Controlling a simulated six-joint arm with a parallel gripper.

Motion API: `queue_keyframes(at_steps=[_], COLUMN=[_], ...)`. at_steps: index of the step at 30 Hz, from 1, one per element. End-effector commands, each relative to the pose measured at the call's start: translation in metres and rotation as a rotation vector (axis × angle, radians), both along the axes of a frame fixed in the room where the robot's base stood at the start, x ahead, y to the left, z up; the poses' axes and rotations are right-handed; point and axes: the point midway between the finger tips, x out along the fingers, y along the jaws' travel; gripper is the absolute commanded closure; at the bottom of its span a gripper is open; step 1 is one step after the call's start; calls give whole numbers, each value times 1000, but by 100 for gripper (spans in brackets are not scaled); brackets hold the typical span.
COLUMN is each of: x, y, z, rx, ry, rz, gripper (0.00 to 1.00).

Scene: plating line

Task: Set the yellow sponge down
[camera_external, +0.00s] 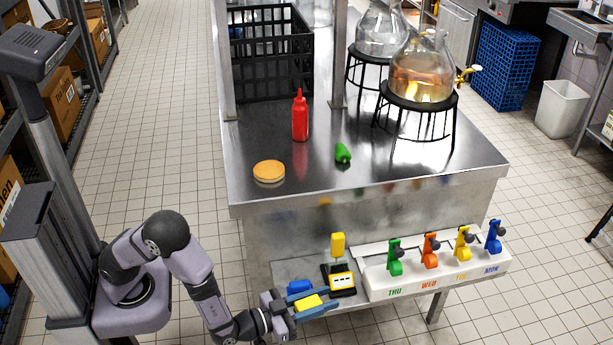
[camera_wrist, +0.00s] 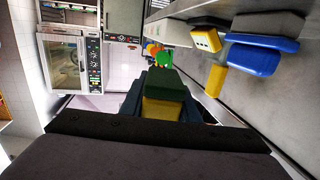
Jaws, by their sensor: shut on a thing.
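The yellow sponge (camera_external: 308,303) is between the blue fingers of my gripper (camera_external: 324,301), low over the grey shelf at the front of the steel table. In the wrist view, a yellow block with a dark green face (camera_wrist: 164,108) sits between the dark fingers (camera_wrist: 164,100); it appears to be this sponge. My gripper is shut on it. I cannot tell whether its underside touches the shelf.
A white rack (camera_external: 415,283) with coloured clips stands to the right. A red bottle (camera_external: 300,118), orange-topped disc (camera_external: 269,170) and green pepper (camera_external: 343,153) are on the table above.

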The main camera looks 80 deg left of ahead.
Motion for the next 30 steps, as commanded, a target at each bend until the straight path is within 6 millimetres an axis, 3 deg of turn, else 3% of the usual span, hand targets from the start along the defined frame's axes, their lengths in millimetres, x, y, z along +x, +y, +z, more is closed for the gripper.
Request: queue_keyframes(at_steps=[5, 12, 21, 30], x=[-12, -48, -84, -111], y=[29, 77, 109, 126], z=[15, 13, 34, 62], rx=[-1, 8, 9, 6], ry=[-1, 5, 4, 3], rz=[98, 235, 301, 307], gripper=[93, 93, 93, 93])
